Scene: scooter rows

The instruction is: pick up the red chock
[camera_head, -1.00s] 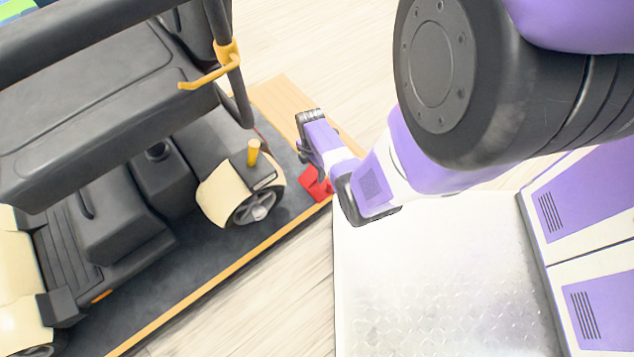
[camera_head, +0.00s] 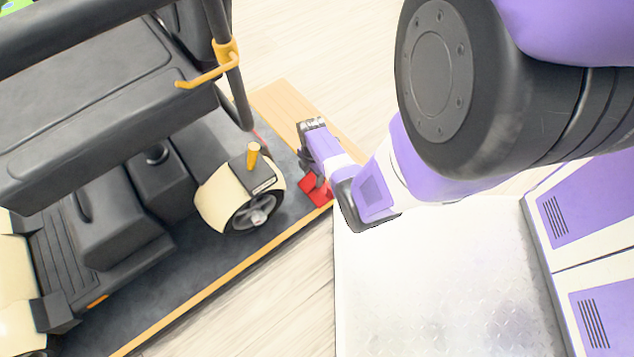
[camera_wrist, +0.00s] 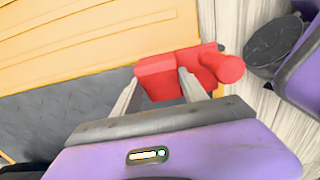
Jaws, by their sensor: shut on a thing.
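The red chock (camera_head: 316,191) lies at the right end of the dark mat beside the scooter's cream-fendered wheel. My gripper (camera_head: 305,181) is down at the chock and hides part of it. In the wrist view the red chock (camera_wrist: 158,78) has a blocky body and a rounded knob to the right. The two pale fingers of my gripper (camera_wrist: 160,92) reach onto it, one at its left side and one near its middle, and are shut on it. Whether the chock is clear of the mat cannot be told.
The scooter (camera_head: 120,160) with its dark seat and yellow lever stands left of my gripper. The mat (camera_head: 200,270) has a wooden edging, with a wide wooden strip (camera_head: 280,105) behind. Pale plank floor lies open beyond it.

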